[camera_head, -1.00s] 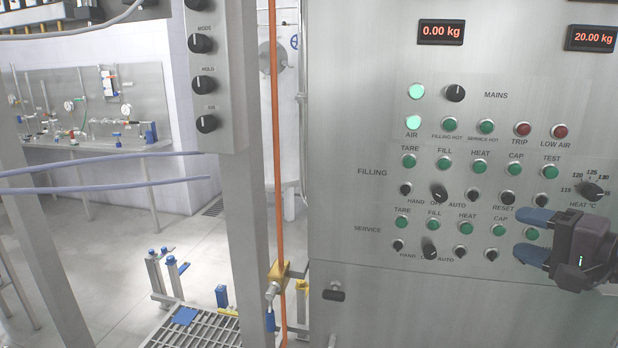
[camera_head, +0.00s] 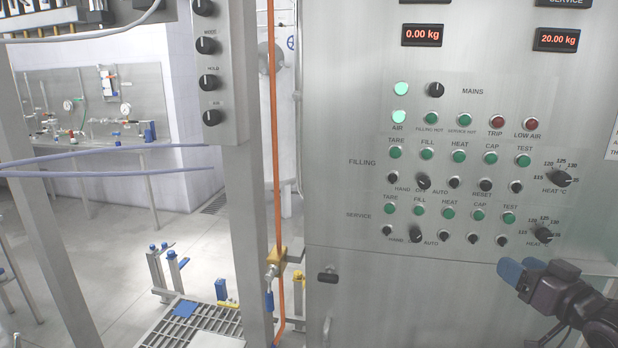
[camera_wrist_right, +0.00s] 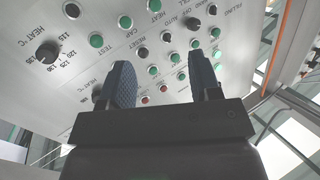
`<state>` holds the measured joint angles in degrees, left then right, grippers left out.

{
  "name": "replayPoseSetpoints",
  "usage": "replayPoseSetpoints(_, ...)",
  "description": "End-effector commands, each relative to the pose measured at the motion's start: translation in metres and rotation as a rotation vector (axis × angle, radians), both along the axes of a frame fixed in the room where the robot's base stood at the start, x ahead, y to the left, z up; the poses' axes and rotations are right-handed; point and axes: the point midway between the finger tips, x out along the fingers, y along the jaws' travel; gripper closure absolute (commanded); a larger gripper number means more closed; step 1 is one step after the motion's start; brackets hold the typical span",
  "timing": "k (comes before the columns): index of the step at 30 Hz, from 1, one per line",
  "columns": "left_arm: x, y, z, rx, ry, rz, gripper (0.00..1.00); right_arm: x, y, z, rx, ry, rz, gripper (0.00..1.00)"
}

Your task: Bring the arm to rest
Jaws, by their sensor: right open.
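My right gripper (camera_head: 522,268) is at the lower right of the head view, in front of the lower cabinet and below the SERVICE row of controls. Its two blue fingers are empty. In the right wrist view the gripper (camera_wrist_right: 165,85) shows its fingers apart with nothing between them, and the control panel (camera_wrist_right: 150,20) lies beyond them. My left gripper is not in the head view.
The steel control panel (camera_head: 345,100) carries green buttons, black knobs, lit AIR and mains lamps and red displays (camera_head: 422,35). A narrow switch box (camera_head: 211,60) hangs on a post (camera_head: 247,220) to the left. An orange pipe (camera_head: 275,150) runs beside it. Open floor (camera_head: 110,270) lies at lower left.

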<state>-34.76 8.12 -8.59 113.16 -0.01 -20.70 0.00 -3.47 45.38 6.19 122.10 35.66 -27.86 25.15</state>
Motion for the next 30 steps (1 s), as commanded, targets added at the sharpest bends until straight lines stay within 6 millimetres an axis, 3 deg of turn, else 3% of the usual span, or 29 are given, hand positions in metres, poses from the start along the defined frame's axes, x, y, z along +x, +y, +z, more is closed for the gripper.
replayPoseSetpoints(1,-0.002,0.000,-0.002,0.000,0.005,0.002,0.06,-0.006,0.001,-0.037,-0.082,0.010,-0.027,0.43)
replayPoseSetpoints(6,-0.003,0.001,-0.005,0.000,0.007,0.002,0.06,-0.035,0.013,-0.137,-0.339,0.058,-0.079,0.43)
replayPoseSetpoints(10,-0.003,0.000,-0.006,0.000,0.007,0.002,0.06,-0.069,0.035,-0.207,-0.456,0.127,-0.091,0.43)
replayPoseSetpoints(15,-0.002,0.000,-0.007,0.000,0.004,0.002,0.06,-0.124,0.074,-0.284,-0.472,0.250,-0.098,0.43)
replayPoseSetpoints(18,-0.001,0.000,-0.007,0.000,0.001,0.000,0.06,-0.156,0.097,-0.318,-0.427,0.329,-0.104,0.43)
replayPoseSetpoints(21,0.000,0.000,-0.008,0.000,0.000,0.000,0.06,-0.183,0.116,-0.340,-0.364,0.391,-0.113,0.43)
replayPoseSetpoints(24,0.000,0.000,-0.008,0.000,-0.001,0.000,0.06,-0.201,0.123,-0.351,-0.333,0.429,-0.125,0.43)
replayPoseSetpoints(30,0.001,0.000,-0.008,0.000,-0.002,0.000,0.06,-0.211,0.121,-0.356,-0.329,0.450,-0.130,0.43)
